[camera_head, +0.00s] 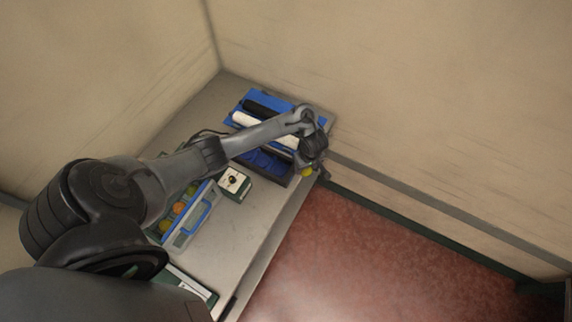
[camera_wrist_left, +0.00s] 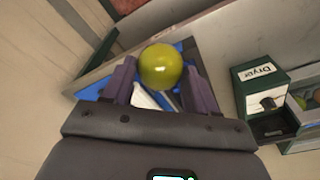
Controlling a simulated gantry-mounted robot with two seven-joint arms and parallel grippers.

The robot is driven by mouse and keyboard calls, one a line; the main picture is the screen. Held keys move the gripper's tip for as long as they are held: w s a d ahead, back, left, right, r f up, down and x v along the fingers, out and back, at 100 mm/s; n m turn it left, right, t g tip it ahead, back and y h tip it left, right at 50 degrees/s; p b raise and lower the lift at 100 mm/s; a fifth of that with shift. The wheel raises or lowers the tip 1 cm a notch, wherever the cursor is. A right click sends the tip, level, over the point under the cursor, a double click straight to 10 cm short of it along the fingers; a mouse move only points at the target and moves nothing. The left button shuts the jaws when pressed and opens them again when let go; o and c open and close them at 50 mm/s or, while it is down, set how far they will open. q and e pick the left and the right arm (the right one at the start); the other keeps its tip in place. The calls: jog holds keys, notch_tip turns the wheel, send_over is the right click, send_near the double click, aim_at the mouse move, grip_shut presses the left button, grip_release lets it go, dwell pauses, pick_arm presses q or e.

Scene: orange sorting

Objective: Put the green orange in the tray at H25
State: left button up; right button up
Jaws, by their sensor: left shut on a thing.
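The green orange (camera_wrist_left: 160,66) is a yellow-green ball held between the two fingers of my left gripper (camera_wrist_left: 158,82). In the head view my left gripper (camera_head: 316,168) is at the far end of the table, with the green orange (camera_head: 307,172) showing as a small yellow-green spot below it. Blue tray parts lie behind and below the orange in the wrist view. In the head view a blue tray (camera_head: 265,162) sits in a dark frame, partly hidden by my left arm. No H25 label can be read. My right gripper is not in view.
A box labelled Dryer (camera_wrist_left: 262,90) stands right in the wrist view; a small white-topped box (camera_head: 235,182) stands on the table (camera_head: 232,235). A blue-rimmed crate (camera_head: 208,209) holds several fruits. A blue rack (camera_head: 237,106) with black and white rolls is at the back.

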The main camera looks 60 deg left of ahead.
pick_arm(q)
jog(key=shift+s+f, duration=0.15)
jog(key=shift+f, duration=0.15)
jog(key=s+a+f+b, duration=0.1)
jog(key=a+f, duration=0.1)
jog(key=a, duration=0.1)
jog(key=s+a+f+b, duration=0.2)
jog(key=a, duration=0.2)
jog(key=s+a+f+b, duration=0.1)
jog(key=a+f, duration=0.2)
jog(key=a, duration=0.1)
jog(key=shift+s+a, duration=0.1)
jog(key=shift+s, duration=0.15)
notch_tip(320, 180, down, 3)
jog(key=shift+b, duration=0.8)
jog(key=shift+f, duration=0.45)
jog(key=shift+f, duration=0.1)
jog(key=o, duration=0.8)
